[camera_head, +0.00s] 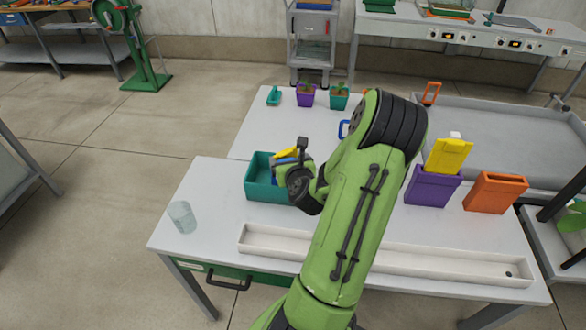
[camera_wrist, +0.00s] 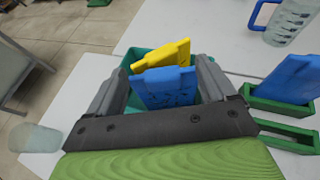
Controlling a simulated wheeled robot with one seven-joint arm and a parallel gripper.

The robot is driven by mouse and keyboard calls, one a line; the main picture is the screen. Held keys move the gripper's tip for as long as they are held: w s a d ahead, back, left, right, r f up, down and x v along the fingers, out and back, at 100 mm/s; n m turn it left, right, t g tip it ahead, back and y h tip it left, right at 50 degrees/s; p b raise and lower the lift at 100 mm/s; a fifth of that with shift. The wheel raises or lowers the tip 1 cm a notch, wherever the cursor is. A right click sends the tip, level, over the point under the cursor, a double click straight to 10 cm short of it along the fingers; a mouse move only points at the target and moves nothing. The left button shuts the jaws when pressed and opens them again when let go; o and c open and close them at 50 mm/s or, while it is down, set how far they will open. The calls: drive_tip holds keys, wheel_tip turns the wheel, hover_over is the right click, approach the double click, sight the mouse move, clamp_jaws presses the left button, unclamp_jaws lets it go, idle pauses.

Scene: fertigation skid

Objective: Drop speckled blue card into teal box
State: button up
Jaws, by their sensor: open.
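The speckled blue card (camera_wrist: 165,88) stands upright between the two spread fingers of my gripper (camera_wrist: 162,72) in the wrist view. My gripper is open, and its fingers sit either side of the card. The teal box (camera_head: 257,188) is on the table left of my arm in the head view. Its rim also shows behind the cards in the wrist view (camera_wrist: 128,62). The card appears over or inside the box; its lower edge is hidden by my gripper. A yellow card (camera_wrist: 160,55) stands just behind it.
Another blue card (camera_wrist: 288,78) stands in a green holder (camera_wrist: 280,108) on the right. A purple box (camera_head: 432,190) with a yellow card and an orange box (camera_head: 494,194) stand right of my arm. A white trough (camera_head: 270,241) runs along the front; a clear glass (camera_head: 182,217) stands left.

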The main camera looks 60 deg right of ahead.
drive_tip(key=b+v, duration=0.8)
drive_tip(key=b, duration=0.3)
drive_tip(key=shift+s+a, duration=0.1)
